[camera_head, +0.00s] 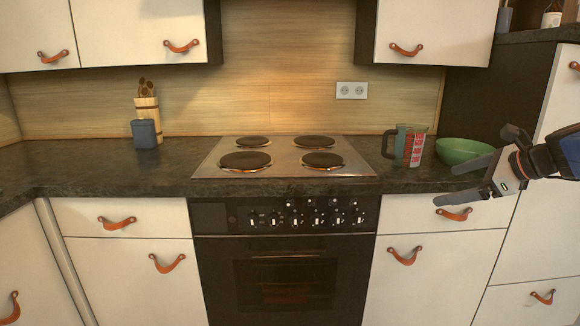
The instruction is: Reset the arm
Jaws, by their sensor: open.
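My gripper (443,184) reaches in from the right edge on my dark blue and grey arm (558,155). Its two grey fingers point left and are spread apart, with nothing visible between them. In the picture it lies in front of the right end of the counter, over the right part of the green bowl (462,150) and just above the top right drawer's leather pull (454,214). I cannot tell how far it is from the counter edge. The gripper hides a little of the counter.
A measuring cup (408,145) stands beside the bowl. The stove's hob (283,157) is empty, above the shut oven (285,280). A utensil holder (147,108) and a blue container (143,133) stand at the left. Cabinets and drawers with leather pulls (117,223) look shut. The counter's left part is clear.

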